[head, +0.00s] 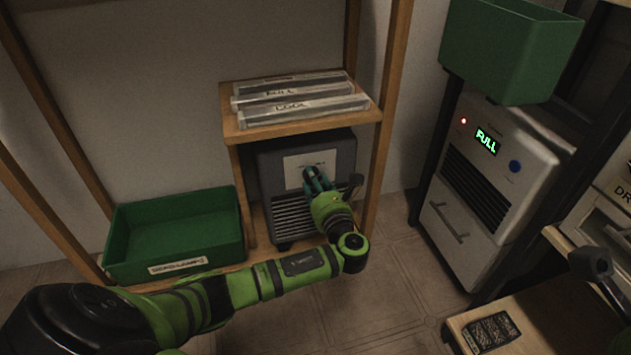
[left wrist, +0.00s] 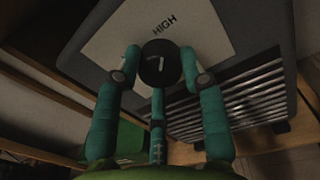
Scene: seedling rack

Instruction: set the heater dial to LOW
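The heater (head: 265,170) is a dark grey box with a pale label plate and a slatted grille, standing under a wooden shelf. Its dial (left wrist: 158,64) is a round black knob with a small white mark, seen close up in the left wrist view. The word HIGH (left wrist: 164,26) is printed on the plate above the dial; no LOW marking is visible. My left gripper (head: 313,180) is at the heater's front. In the left wrist view its teal fingers (left wrist: 160,66) close in on both sides of the dial and appear to touch it. My right gripper is not identifiable.
Clear labelled trays (head: 300,105) lie on the shelf above the heater. A green bin (head: 175,228) stands to its left. At right is a white appliance (head: 500,150) showing FULL, with a green bin (head: 510,45) above. Wooden posts flank the heater.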

